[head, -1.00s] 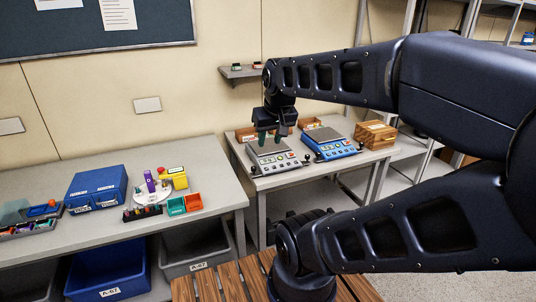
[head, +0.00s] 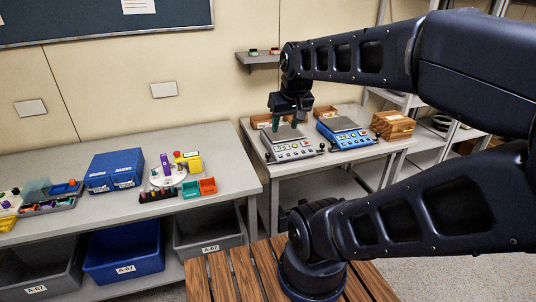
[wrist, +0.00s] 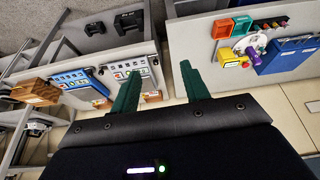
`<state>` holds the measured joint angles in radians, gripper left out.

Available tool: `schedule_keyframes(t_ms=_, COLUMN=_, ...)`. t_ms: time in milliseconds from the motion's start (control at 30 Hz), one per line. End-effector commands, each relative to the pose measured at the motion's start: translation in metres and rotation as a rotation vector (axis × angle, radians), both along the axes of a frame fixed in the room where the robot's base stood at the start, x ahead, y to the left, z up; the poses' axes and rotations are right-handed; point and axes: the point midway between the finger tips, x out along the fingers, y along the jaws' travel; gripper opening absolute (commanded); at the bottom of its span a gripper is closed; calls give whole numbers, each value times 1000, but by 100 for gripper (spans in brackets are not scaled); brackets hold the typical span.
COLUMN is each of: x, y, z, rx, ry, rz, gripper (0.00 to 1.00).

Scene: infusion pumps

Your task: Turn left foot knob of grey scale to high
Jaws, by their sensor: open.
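The grey scale (head: 291,150) stands on the right-hand table, with a button panel along its front. A small dark foot knob (head: 268,158) shows at its front left corner; its setting is too small to read. My gripper (head: 285,126), with green fingers, is above the back of the grey scale in the head view and hides part of its top. In the wrist view, which is tilted, my gripper (wrist: 158,82) is open and nothing is between its fingers. The grey scale (wrist: 128,70) shows there beyond the left finger, partly hidden by it.
A blue scale (head: 343,133) stands right of the grey one, with a wooden crate (head: 393,125) further right. A small shelf (head: 258,60) is on the wall behind. The left-hand table (head: 215,150) holds a blue case (head: 114,170) and coloured bins (head: 199,188).

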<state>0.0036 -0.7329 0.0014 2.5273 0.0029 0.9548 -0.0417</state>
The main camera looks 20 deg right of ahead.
Motion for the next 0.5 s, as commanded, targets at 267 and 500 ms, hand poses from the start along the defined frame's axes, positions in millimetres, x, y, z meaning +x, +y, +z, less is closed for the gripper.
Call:
schedule_keyframes(t_ms=267, x=53, y=-5, z=-5, rx=-77, ry=68, rz=230, gripper=46)
schedule_keyframes(t_ms=500, x=105, y=-11, z=-18, rx=-144, ry=126, rz=468, gripper=46)
